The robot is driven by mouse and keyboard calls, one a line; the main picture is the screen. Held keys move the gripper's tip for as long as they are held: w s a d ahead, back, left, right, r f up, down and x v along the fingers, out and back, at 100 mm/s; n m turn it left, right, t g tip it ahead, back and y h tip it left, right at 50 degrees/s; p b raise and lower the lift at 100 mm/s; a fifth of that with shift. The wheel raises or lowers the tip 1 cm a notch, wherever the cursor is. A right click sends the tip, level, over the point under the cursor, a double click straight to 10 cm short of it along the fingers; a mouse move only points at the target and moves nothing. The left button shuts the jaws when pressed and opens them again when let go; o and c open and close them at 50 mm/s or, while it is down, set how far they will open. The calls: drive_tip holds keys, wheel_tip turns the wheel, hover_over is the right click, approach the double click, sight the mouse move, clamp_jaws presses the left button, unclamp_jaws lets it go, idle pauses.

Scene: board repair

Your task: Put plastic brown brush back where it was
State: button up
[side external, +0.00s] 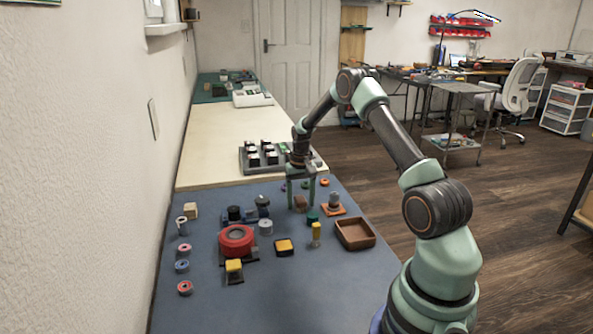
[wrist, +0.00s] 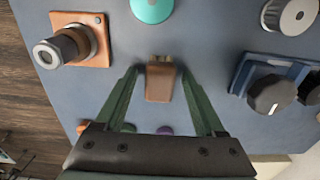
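The brown brush (wrist: 160,80) is a small brown block on the blue mat (wrist: 205,60). In the wrist view it lies between the two open green fingers of my gripper (wrist: 160,85), with a gap on each side. In the side view the brush (side external: 300,203) shows between the fingertips of my gripper (side external: 301,205), which points down at the mat. I cannot tell the exact height of the fingertips above the mat.
An orange plate with a metal knob (side external: 334,204) and a teal cylinder (side external: 312,217) stand close to the gripper. A brown tray (side external: 355,234), a yellow piece (side external: 316,234) and a large red round part (side external: 236,241) lie nearer. A grey board with black blocks (side external: 262,157) is behind.

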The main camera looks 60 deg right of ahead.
sight(301, 198)
drive_tip(key=shift+r, duration=0.15)
drive_tip(key=a+r+n, duration=0.1)
drive_tip(key=a+r, duration=0.2)
drive_tip(key=r, duration=0.6)
drive_tip(key=a+r+n, duration=0.1)
drive_tip(key=a+r, duration=0.2)
drive_tip(key=r, duration=0.6)
drive_tip(key=s+a+r+n+t, duration=0.2)
drive_tip(key=s+a+r, duration=0.15)
drive_tip(key=a, duration=0.55)
drive_tip(key=s+a+r+n+t, duration=0.2)
drive_tip(key=s+a+r, duration=0.15)
drive_tip(key=a, duration=0.45)
drive_tip(key=s+a+n+t, duration=0.1)
drive_tip(key=s+a+n, duration=0.2)
drive_tip(key=s+a, duration=0.2)
drive_tip(key=shift+s+a+f+t, duration=0.3)
drive_tip(key=shift+s+a+f, duration=0.1)
drive_tip(key=shift+a, duration=0.6)
